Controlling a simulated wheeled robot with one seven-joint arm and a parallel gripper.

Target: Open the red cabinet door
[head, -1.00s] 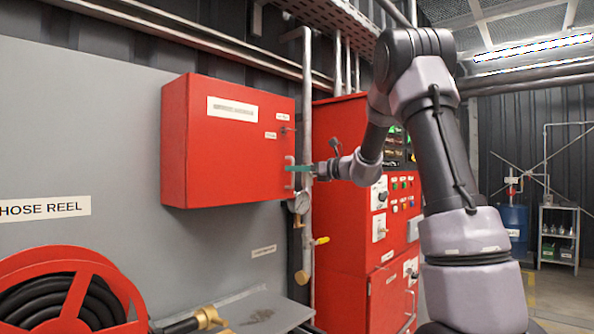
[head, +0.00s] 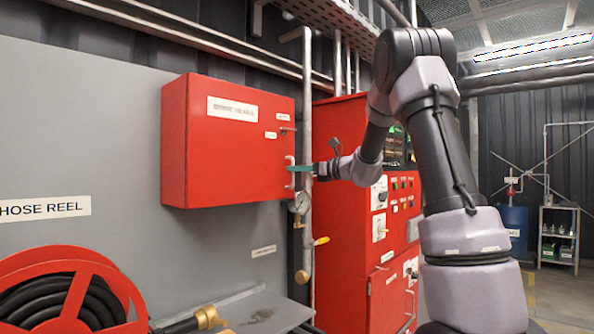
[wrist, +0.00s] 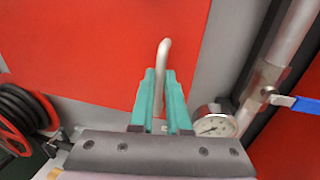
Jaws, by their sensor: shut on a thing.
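The red cabinet (head: 228,145) hangs on the grey wall panel in the head view, and its door looks closed. A pale vertical bar handle (head: 290,172) sits at the door's right edge. My gripper (head: 301,169) reaches it from the right with teal fingers. In the wrist view the red door (wrist: 100,45) fills the upper left, and the handle (wrist: 162,60) stands between the teal fingertips of my gripper (wrist: 161,85).
A vertical pipe (head: 306,100) with a pressure gauge (wrist: 214,125) and a blue-handled valve (wrist: 295,102) runs close to the right of the cabinet. A red control panel (head: 340,215) stands behind my arm. A hose reel (head: 75,295) is at lower left, with a grey shelf (head: 265,312) below the cabinet.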

